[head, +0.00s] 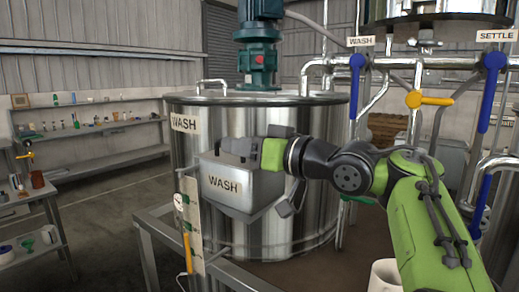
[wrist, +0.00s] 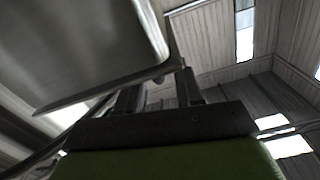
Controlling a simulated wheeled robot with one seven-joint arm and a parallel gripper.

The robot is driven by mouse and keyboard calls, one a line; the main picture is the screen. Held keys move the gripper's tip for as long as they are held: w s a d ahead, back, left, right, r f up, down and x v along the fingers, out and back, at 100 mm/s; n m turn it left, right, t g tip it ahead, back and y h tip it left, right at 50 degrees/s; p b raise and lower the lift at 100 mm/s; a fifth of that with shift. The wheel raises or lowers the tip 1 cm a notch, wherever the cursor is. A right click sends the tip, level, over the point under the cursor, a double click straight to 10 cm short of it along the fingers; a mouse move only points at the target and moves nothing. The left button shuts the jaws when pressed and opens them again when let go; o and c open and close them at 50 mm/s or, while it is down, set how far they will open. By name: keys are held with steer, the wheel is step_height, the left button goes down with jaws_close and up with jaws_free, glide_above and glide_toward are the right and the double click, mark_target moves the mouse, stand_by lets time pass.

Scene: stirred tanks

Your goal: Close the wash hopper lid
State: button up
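The wash hopper (head: 230,186) is a grey metal box labelled WASH, mounted on the front of the shiny wash tank (head: 300,225). My gripper (head: 234,146) is at the hopper's upper edge, coming in from the right, with its dark fingers just above the box. In the wrist view a grey metal panel with a rounded corner (wrist: 85,50) fills the upper left, close to the fingertips; it seems to be part of the hopper or its lid. My gripper's two fingers (wrist: 158,88) stand apart there, with no object clearly between them. I cannot tell the lid's angle.
A teal motor (head: 259,50) stands on the tank top. Pipes with blue valve handles (head: 356,85) and a yellow handle (head: 430,100) are at right. A metal frame rail (head: 185,248) runs below. Floor at left is free.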

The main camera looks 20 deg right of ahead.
steer(key=b+v, duration=0.5)
steer(key=v, duration=1)
steer(key=shift+s, duration=0.1)
